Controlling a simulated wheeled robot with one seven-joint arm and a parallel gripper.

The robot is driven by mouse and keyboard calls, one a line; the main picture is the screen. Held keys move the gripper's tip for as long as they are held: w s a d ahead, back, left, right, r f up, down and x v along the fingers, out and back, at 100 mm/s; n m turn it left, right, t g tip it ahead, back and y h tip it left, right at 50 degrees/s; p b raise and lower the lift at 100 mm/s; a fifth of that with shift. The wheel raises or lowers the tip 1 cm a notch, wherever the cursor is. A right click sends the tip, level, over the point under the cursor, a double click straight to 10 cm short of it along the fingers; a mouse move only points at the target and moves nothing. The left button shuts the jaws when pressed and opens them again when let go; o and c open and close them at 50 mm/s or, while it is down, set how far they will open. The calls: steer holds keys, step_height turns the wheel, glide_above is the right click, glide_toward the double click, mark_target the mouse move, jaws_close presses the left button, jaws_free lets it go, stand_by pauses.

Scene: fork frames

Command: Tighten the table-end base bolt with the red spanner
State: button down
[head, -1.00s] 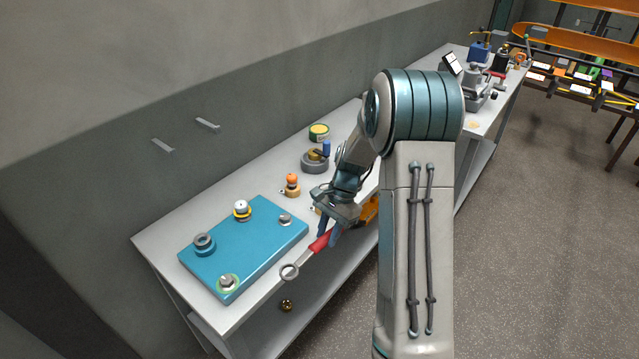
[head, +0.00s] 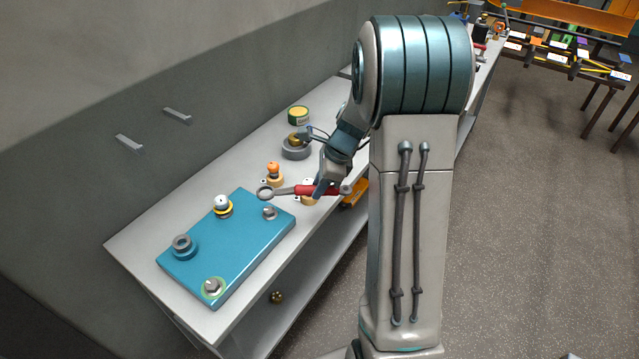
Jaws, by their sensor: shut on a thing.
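My gripper (head: 322,188) is shut on the red spanner (head: 305,190), gripping its red handle above the bench. The spanner lies almost level across the picture, its grey ring end (head: 265,193) pointing left. The blue base (head: 225,262) lies on the bench. One grey bolt (head: 213,287), with a green ring around it, is at its near corner. Another bolt (head: 269,213) is at its right corner, just below the spanner's ring in the picture; the ring is apart from both bolts. I cannot tell which bolt is the table-end one.
The base also carries a dark ring part (head: 182,246) and a white-topped yellow part (head: 223,206). An orange-topped part (head: 274,172), a grey round part (head: 296,147) and a green tin (head: 298,115) stand behind on the bench. A small brass part (head: 277,297) is on the lower shelf.

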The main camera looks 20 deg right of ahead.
steer(key=shift+f+b, duration=1.7)
steer(key=shift+f, duration=0.85)
steer(key=shift+f+b, duration=0.5)
steer(key=shift+f, duration=0.6)
stand_by(0.4)
steer(key=c, duration=1.9)
jaws_free()
jaws_close()
steer(key=shift+s+a+m+t, duration=0.15)
steer(key=shift+s+a+m, duration=0.1)
steer(key=shift+s+m, duration=0.3)
steer(key=shift+s+a+m+t, duration=0.15)
steer(key=shift+s+a+m, duration=0.1)
steer(key=shift+s+m, duration=0.25)
steer(key=shift+s+a+m+t+h+p, duration=0.45)
steer(key=shift+s+a+m, duration=0.55)
steer(key=shift+s+m, duration=0.25)
